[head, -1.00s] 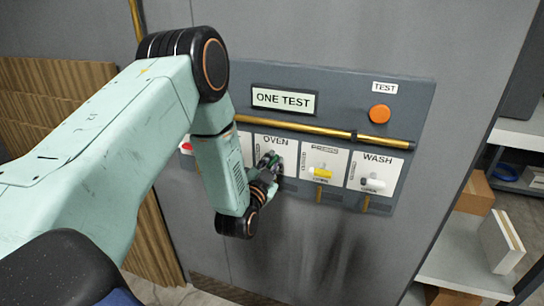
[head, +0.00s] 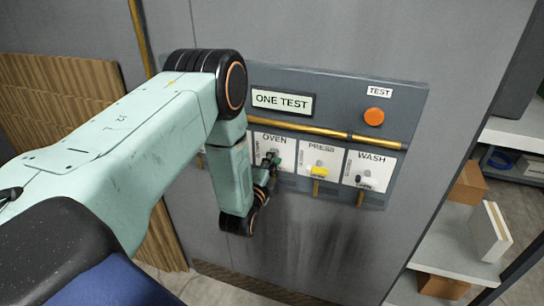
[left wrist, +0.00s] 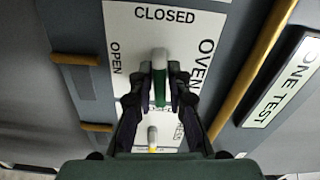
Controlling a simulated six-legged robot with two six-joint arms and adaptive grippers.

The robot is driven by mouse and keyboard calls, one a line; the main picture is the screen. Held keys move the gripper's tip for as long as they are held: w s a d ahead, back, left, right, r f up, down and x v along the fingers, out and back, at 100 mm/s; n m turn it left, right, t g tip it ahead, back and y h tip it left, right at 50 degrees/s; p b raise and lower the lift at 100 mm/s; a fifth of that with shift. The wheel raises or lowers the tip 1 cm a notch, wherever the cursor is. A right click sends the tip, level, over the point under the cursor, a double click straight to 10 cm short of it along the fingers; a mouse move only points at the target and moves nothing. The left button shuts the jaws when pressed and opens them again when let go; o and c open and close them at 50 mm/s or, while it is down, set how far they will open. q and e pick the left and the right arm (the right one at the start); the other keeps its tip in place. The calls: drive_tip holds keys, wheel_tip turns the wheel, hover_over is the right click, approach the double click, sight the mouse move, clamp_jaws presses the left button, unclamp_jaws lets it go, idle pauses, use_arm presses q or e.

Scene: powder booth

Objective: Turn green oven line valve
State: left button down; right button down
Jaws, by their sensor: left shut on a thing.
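The green oven line valve handle (left wrist: 159,82) shows in the left wrist view, with a pale end, on the white OVEN card (left wrist: 120,70). The card's CLOSED mark is at the top of that view and its OPEN mark at the left. The handle lies roughly in line toward CLOSED. My left gripper (left wrist: 158,95) is shut on the handle, one finger on each side. In the head view my left gripper (head: 270,163) is at the OVEN card (head: 285,150) and hides most of the handle. My right gripper is in neither view.
Right of the OVEN card are the yellow PRESS handle (head: 318,171) and the WASH handle (head: 366,184). A brass pipe (head: 325,133) runs above the cards. An orange TEST button (head: 374,117) is above right. Shelves with boxes (head: 490,230) stand at the right.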

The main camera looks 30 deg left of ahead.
use_arm(q)
drive_tip(key=shift+m, duration=0.6)
drive_tip(key=shift+f+m+p, duration=0.1)
drive_tip(key=shift+m+p, duration=0.2)
drive_tip(key=c, duration=1.4)
unclamp_jaws()
drive_tip(key=v, duration=1.2)
drive_tip(key=shift+s, duration=0.1)
